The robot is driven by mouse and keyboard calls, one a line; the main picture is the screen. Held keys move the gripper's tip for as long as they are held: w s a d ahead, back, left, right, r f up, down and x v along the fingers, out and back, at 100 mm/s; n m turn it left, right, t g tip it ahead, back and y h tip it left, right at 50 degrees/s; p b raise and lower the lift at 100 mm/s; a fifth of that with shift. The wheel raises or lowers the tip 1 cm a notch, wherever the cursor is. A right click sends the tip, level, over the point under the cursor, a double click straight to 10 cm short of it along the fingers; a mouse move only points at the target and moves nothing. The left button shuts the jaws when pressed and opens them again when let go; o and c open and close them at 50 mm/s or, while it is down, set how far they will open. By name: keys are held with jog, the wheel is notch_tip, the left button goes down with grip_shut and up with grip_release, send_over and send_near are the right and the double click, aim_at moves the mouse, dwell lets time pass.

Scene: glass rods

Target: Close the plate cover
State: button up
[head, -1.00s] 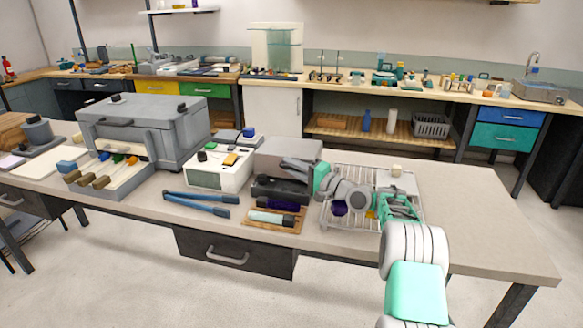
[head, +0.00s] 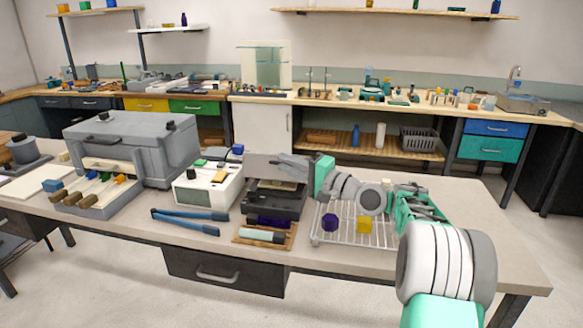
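The plate cover (head: 262,167) is a grey panel that stands raised at the back of a dark grey device (head: 268,203) near the middle of the table. A pale surface shows inside the device below the cover. Whether the fingers are open or shut is too small to make out.
A wire rack (head: 352,236) with a purple and a yellow piece lies under my arm. A wooden tray (head: 262,243) with a pale cylinder lies in front of the device. A white box (head: 207,186), blue-handled tool (head: 190,220) and large grey case (head: 130,150) stand left. The table's right end is clear.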

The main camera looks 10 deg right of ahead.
jog(key=s, duration=0.1)
jog(key=s+r, duration=0.1)
jog(key=s, duration=0.1)
jog(key=s+r, duration=0.1)
jog(key=shift+s, duration=0.4)
jog(key=shift+c, duration=0.3)
